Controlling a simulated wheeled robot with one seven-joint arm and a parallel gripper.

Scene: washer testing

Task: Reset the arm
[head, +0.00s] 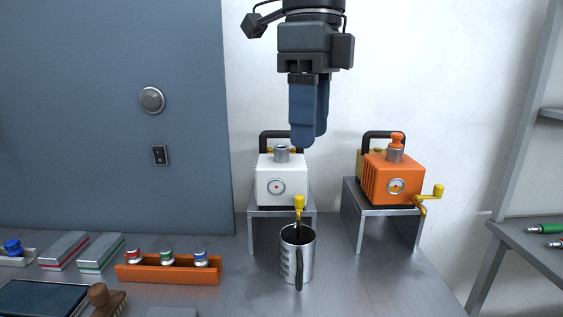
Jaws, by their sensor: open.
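My gripper (309,138) hangs from the top of the head view, fingers pointing down. Its blue fingers are seen nearly edge-on, one partly behind the other, with nothing visible between them. It is above and slightly right of the white machine (283,186), in the air and apart from it as far as I can tell. The white machine has a black handle, a round gauge and a grey neck on top, and sits on a metal stand (252,232).
An orange machine (393,182) stands right on another stand (361,220). An orange rack (167,273) holds small bottles at left. A grey shelf (520,245) is at far right.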

